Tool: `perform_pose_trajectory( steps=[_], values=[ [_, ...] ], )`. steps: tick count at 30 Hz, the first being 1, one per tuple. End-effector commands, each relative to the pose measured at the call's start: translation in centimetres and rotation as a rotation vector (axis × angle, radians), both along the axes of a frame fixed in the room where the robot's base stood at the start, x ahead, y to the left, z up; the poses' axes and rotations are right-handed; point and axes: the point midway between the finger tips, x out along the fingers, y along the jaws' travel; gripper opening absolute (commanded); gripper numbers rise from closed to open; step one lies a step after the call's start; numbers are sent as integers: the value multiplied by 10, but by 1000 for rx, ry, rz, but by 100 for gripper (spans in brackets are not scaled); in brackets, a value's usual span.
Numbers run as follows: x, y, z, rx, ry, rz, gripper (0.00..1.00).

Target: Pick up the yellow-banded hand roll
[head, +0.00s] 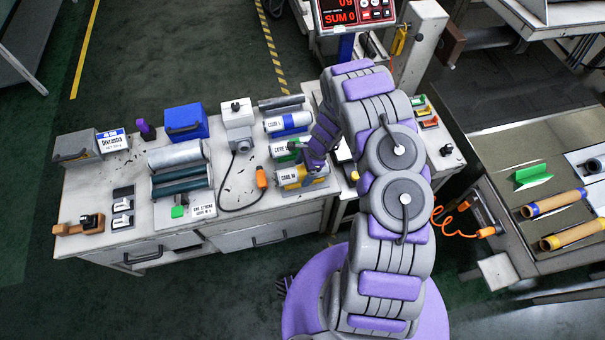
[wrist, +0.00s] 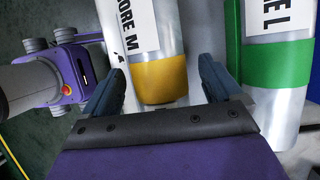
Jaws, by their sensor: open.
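The yellow-banded hand roll (head: 290,181) is a silver cylinder with a white label, lying nearest the front edge in a column of rolls on the white bench. In the wrist view its yellow band (wrist: 160,80) shows between my fingers. My gripper (wrist: 158,82) is open, with one finger on each side of the roll; I cannot tell whether either finger touches it. In the head view my gripper (head: 316,160) is over the roll's right part and hides some of it. A green-banded roll (wrist: 278,68) lies close beside the right finger.
A blue-banded roll (head: 287,123) lies further back. A white device (head: 238,125) with a cable and an orange plug (head: 261,178) stands to the left. Larger rollers (head: 180,170) are further left. Brown tubes (head: 575,233) lie on the right table.

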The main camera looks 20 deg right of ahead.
Motion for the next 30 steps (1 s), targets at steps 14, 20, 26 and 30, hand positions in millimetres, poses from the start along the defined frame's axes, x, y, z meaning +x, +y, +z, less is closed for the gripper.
perform_pose_trajectory(
  steps=[14, 20, 26, 30],
  values=[
    [0, 0, -1, -1, -1, 0, 68],
    [0, 0, -1, -1, -1, 0, 49],
    [1, 0, -1, -1, -2, -1, 30],
    [1, 0, -1, -2, -2, -1, 21]
  ],
)
